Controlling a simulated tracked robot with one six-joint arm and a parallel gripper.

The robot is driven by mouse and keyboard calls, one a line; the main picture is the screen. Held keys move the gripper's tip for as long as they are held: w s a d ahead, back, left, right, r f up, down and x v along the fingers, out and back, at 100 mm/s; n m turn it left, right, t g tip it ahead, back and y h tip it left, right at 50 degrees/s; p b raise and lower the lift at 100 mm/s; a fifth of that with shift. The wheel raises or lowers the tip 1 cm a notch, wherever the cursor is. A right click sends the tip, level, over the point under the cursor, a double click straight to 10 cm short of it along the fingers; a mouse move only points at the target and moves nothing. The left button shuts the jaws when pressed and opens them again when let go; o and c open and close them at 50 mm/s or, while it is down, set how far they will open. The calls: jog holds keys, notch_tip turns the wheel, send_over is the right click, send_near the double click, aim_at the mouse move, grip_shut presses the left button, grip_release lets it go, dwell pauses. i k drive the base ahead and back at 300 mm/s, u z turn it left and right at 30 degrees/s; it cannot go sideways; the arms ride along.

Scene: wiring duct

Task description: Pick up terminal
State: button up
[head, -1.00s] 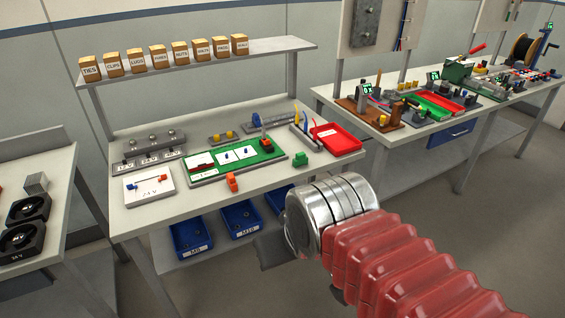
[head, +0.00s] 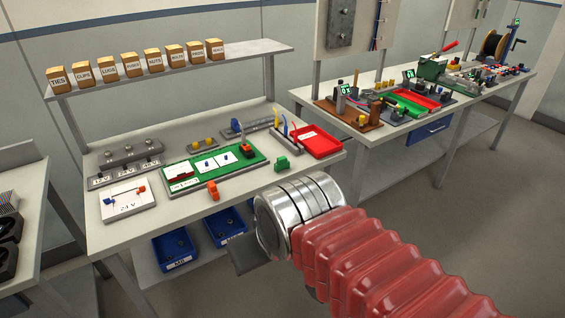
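No part is labelled as a terminal. A small orange block (head: 212,190) stands near the front edge of the left workbench, and a small green block (head: 283,164) stands to its right. Either could be a terminal; I cannot tell which. A green board (head: 215,167) with white panels and small blue parts lies behind them. My gripper (head: 249,259) shows only as a dark grey piece below the silver wrist, in front of the bench edge. It is apart from both blocks. Its fingertips are mostly hidden, so its opening and anything in it cannot be seen.
A red tray (head: 316,141) is at the bench's right end. A white board (head: 127,200) lies at front left. A shelf (head: 262,48) carries labelled boxes above. Blue bins (head: 174,250) sit below. A second bench (head: 385,127) with fixtures stands right. Floor is free at right.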

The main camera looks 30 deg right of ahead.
aim_at(282, 162)
jog(key=i, duration=0.9)
jog(key=u, duration=0.05)
